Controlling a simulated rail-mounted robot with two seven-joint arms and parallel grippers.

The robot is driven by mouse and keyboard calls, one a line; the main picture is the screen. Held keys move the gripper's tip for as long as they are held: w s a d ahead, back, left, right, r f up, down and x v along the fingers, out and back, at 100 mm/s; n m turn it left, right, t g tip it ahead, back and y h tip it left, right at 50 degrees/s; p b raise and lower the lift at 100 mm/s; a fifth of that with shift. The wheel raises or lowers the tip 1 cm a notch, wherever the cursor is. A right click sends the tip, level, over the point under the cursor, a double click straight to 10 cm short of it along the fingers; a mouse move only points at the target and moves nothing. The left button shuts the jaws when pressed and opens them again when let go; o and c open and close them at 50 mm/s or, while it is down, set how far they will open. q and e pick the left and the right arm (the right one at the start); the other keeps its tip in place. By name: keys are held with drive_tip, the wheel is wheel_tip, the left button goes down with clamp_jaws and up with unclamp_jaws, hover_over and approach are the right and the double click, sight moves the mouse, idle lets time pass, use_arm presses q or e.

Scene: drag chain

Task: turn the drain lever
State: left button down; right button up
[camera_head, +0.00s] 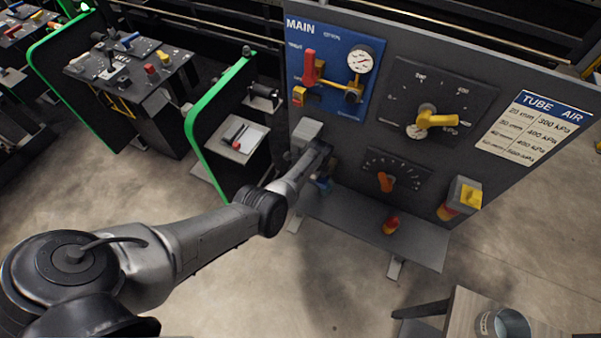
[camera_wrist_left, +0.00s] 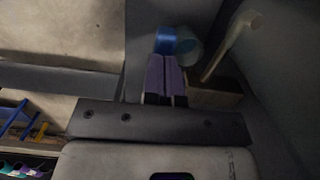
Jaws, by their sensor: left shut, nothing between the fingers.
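My left arm reaches to the lower left of the grey control panel (camera_head: 450,75). In the left wrist view my left gripper (camera_wrist_left: 166,62) has its two purplish fingers together, with nothing between them. Just beyond the fingertips is a short blue part (camera_wrist_left: 165,41) beside a bluish-grey cylinder (camera_wrist_left: 188,46); I cannot tell whether they touch. A pale bar (camera_wrist_left: 235,38), possibly the drain lever, slants to the right of the fingers, apart from them. In the head view the blue part (camera_head: 323,185) shows under my wrist, which hides most of this spot. My right gripper is not seen.
The panel carries a red lever (camera_head: 310,68), a gauge (camera_head: 360,59), a yellow handle (camera_head: 436,121), an orange knob (camera_head: 385,181) and a yellow switch box (camera_head: 465,195). A green-edged stand (camera_head: 190,135) is at the left.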

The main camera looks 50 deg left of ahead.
use_arm(q)
drive_tip(key=shift+f, duration=0.15)
drive_tip(key=shift+a+f, duration=0.1)
drive_tip(key=shift+f, duration=0.05)
idle(0.5)
drive_tip(key=r+p, duration=0.1)
drive_tip(key=r, duration=0.1)
drive_tip(key=r+p, duration=0.1)
drive_tip(key=r, duration=0.1)
drive_tip(key=r+p, duration=0.1)
drive_tip(key=shift+w+d+r, duration=0.15)
drive_tip(key=shift+d+r, duration=0.1)
drive_tip(key=shift+r, duration=0.15)
wheel_tip(320, 180, up, 8)
drive_tip(key=p, duration=0.2)
drive_tip(key=shift+w+d+r, duration=0.15)
drive_tip(key=shift+d, duration=0.3)
